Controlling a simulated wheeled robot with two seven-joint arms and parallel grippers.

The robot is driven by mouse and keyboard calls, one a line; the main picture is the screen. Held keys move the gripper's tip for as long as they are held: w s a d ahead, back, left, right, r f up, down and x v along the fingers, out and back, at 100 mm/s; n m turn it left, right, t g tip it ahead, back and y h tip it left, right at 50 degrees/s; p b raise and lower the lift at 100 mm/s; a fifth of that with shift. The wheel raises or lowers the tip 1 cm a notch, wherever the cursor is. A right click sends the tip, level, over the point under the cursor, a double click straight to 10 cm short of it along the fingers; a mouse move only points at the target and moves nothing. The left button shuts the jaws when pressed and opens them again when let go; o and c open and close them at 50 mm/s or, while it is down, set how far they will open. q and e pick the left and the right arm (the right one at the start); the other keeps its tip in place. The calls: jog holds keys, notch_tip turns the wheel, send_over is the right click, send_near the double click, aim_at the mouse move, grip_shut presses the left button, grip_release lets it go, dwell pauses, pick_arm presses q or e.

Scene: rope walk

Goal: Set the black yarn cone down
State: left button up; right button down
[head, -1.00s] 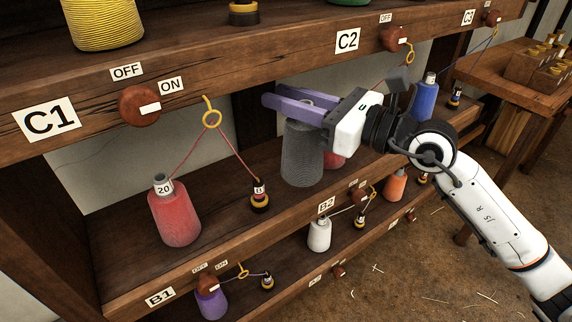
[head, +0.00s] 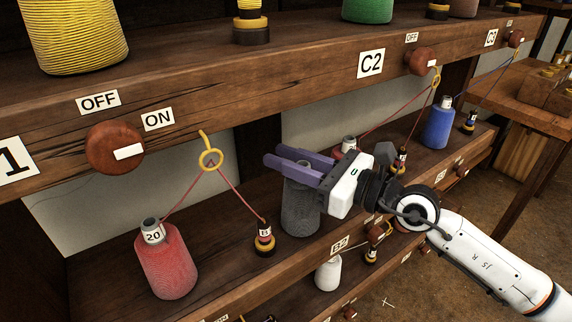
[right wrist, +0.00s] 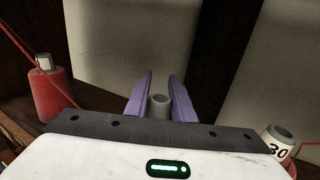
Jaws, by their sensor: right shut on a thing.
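The black yarn cone (head: 300,211), dark grey in the picture, stands upright on or just above the middle shelf (head: 215,275). I cannot tell whether its base touches the wood. My right gripper (head: 274,156) reaches in from the right, its purple fingers shut on the cone's narrow top. In the right wrist view the cone's grey tip (right wrist: 160,104) shows between the two fingers; the rest is hidden below the gripper. My left gripper is not in view.
A red cone marked 20 (head: 167,265) and a small bobbin (head: 264,240) stand to the left, with red yarn up to a yellow ring (head: 211,159). Another red cone (head: 347,149) is behind my gripper. The C2 beam (head: 290,85) runs above.

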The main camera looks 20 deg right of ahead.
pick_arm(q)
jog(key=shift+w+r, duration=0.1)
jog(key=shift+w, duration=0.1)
pick_arm(e)
jog(key=shift+f, duration=0.15)
jog(key=c, duration=1.5)
grip_release()
jog(key=shift+r, duration=0.2)
pick_arm(q)
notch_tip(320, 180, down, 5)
jog(key=b, duration=0.6)
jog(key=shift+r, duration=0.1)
pick_arm(e)
jog(key=v, duration=1.2)
jog(key=shift+f, duration=0.1)
